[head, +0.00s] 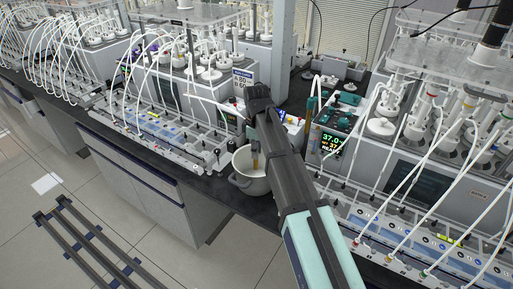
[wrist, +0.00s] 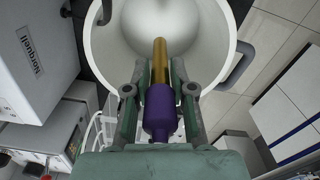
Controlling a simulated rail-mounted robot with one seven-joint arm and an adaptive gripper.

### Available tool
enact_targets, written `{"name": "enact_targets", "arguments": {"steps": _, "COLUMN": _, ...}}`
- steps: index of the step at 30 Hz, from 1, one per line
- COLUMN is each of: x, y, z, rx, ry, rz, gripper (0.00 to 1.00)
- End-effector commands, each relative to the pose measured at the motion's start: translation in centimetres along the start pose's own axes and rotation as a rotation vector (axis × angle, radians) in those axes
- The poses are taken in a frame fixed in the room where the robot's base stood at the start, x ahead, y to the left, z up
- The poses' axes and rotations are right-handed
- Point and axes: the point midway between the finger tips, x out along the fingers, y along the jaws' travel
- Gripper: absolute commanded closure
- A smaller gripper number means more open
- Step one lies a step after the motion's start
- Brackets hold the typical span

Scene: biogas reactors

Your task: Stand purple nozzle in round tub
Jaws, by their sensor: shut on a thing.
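The purple nozzle (wrist: 160,108) has a purple body and a long brass-coloured tube. My gripper (wrist: 160,78) is shut on it, with one green finger on each side. The brass end points away from the wrist camera into the round tub (wrist: 105,45). In the head view the round tub (head: 241,182) is a whitish pot with side handles at the front edge of the dark bench. The nozzle's brass part (head: 256,161) hangs upright in front of its inner wall. Whether its tip touches the tub floor is unclear. My arm hides most of the gripper in the head view.
A display unit (head: 332,143) and reactor rigs with many white tubes stand right of the tub. Another tubed rig (head: 165,120) stands left. A grey box marked Norquell (wrist: 32,60) is close to the tub. Open floor lies in front of the bench.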

Motion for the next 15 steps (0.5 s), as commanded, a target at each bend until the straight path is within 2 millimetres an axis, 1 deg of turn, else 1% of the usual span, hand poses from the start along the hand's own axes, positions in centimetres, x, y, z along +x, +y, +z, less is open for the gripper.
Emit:
{"name": "enact_targets", "arguments": {"steps": 1, "x": 0.4, "y": 0.0, "z": 0.0, "rx": 0.000, "ry": 0.000, "rz": 0.000, "gripper": 1.00}}
{"name": "enact_targets", "arguments": {"steps": 15, "x": 3.4, "y": 0.0, "z": 0.0, "rx": 0.000, "ry": 0.000, "rz": 0.000, "gripper": 1.00}}
